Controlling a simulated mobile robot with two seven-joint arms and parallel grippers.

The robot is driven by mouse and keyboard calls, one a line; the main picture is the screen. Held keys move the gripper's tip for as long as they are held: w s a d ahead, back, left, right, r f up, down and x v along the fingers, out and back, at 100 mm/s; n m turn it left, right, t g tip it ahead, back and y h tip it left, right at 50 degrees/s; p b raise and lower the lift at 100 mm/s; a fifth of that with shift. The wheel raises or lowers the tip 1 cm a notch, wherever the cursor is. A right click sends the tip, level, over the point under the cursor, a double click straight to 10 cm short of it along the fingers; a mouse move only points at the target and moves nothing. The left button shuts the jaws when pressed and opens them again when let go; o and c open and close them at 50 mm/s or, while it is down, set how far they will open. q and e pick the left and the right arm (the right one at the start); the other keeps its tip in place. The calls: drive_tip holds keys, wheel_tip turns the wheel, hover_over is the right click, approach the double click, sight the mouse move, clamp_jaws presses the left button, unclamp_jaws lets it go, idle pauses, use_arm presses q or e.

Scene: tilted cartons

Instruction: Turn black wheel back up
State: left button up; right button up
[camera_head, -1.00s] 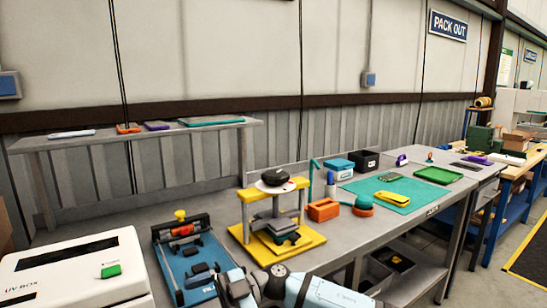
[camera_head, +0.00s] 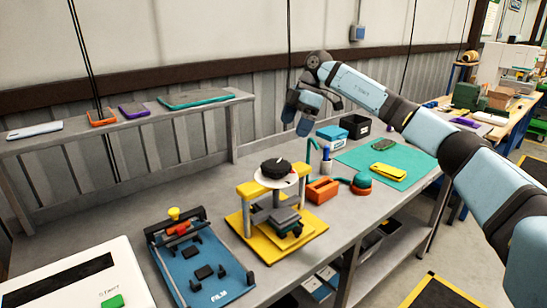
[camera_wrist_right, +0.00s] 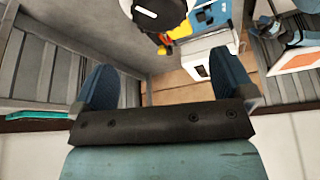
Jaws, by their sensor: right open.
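The black wheel (camera_head: 276,168) sits on top of a white round plate (camera_head: 276,183) on the yellow press frame (camera_head: 247,196). A small light mark shows on the wheel's top. My right gripper (camera_head: 303,122) is open and empty, above and behind the wheel to its right, apart from it. In the right wrist view the open right gripper (camera_wrist_right: 165,82) shows two blue fingers with nothing between them. The black wheel (camera_wrist_right: 165,14) is at that view's top edge, partly cut off. My left gripper is not in view.
A blue fixture (camera_head: 200,265) stands left of the press, with a white box (camera_head: 75,275) farther left. An orange holder (camera_head: 322,190), blue bin (camera_head: 332,135) and black bin (camera_head: 356,127) are to the right. A raised shelf (camera_head: 130,118) runs along the wall.

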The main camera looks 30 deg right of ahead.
sight(278, 163)
drive_tip(key=x, duration=1.3)
drive_tip(key=shift+w+a, duration=0.1)
drive_tip(key=shift+w, duration=0.05)
